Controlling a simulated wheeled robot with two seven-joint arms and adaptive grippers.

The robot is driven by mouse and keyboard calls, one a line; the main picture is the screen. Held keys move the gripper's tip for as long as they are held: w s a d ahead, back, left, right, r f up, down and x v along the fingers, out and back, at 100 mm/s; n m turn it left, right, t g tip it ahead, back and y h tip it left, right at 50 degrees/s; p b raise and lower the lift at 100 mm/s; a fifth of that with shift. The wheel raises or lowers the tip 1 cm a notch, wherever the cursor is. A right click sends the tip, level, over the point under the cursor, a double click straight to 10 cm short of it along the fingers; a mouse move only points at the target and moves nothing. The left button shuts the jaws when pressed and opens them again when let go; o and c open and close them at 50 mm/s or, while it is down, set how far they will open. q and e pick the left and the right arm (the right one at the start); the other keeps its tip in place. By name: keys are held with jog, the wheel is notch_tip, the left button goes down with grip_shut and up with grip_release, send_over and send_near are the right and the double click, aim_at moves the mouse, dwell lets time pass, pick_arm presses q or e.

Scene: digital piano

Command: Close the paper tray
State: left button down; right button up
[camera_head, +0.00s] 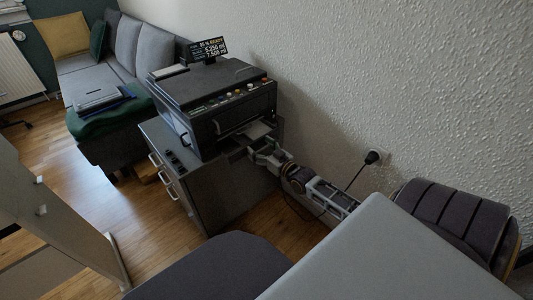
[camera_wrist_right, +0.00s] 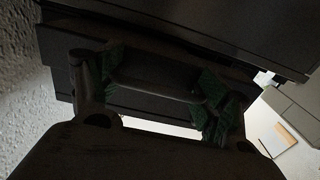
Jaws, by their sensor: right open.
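A dark printer (camera_head: 210,100) stands on a low grey cabinet by the wall. Its paper tray (camera_head: 236,146) appears to stick out low at the front, partly hidden by my right gripper (camera_head: 262,153). In the wrist view my right gripper (camera_wrist_right: 158,84) has its green-padded fingers spread apart. A dark edge, seemingly of the tray (camera_wrist_right: 155,72), shows between and behind the fingers. I cannot tell whether the fingers touch it. My left gripper is not in view.
The grey cabinet (camera_head: 195,192) has drawers with handles. A textured wall (camera_head: 400,80) runs close along the right, with a plug and cable (camera_head: 371,157). A dark chair (camera_head: 455,215) stands at the right. Wooden floor (camera_head: 150,225) is open to the left.

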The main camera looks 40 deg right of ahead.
jog(key=shift+s+d, duration=0.15)
jog(key=shift+s, duration=1.65)
